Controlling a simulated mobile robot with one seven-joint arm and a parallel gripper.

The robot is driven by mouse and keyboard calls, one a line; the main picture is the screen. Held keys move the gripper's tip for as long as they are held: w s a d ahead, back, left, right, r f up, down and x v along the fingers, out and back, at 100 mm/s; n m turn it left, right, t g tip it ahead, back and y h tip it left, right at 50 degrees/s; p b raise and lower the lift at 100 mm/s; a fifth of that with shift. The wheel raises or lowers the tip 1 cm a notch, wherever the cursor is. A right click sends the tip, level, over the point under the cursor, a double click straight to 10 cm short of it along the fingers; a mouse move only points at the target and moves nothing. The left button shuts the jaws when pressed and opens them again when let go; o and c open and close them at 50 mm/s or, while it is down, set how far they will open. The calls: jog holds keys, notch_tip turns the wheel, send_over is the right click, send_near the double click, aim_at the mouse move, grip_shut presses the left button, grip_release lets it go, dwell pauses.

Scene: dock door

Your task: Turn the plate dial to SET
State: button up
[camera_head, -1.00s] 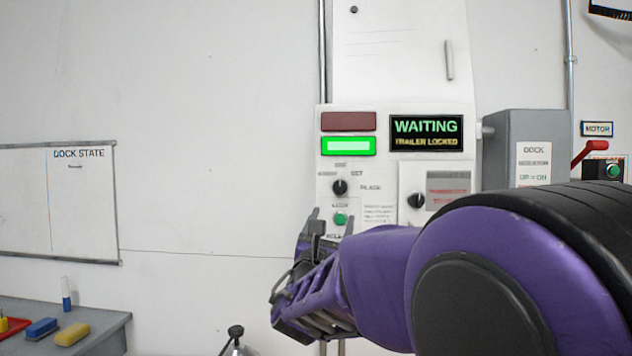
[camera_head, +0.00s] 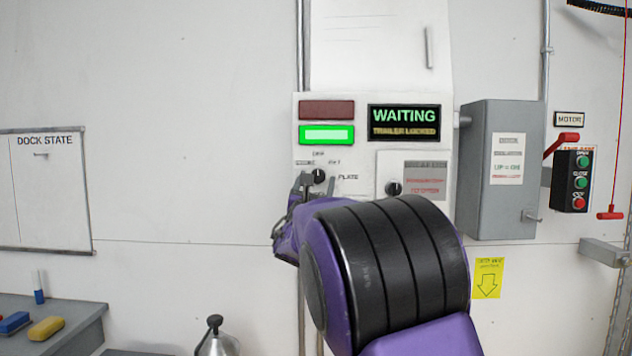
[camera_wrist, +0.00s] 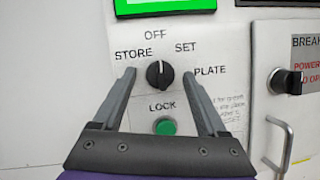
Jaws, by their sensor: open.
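The plate dial (camera_wrist: 160,74) is a black round knob on the white panel, with STORE at its left, OFF above and SET at its upper right. Its pale mark points up, roughly at OFF. It also shows small in the head view (camera_head: 319,176). My gripper (camera_wrist: 160,76) is open, with one finger on each side of the dial in the wrist view. Gaps show between the fingers and the knob, and nothing is held. How far the fingertips are from the panel is hard to tell.
The green LOCK button (camera_wrist: 165,127) sits just below the dial, between my fingers. To the right are a second black knob (camera_head: 394,188) and a handle (camera_wrist: 279,145). A display (camera_head: 404,122) reads WAITING, TRAILER LOCKED. A grey box (camera_head: 478,190) with a red lever stands further right.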

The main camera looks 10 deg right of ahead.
grip_shut()
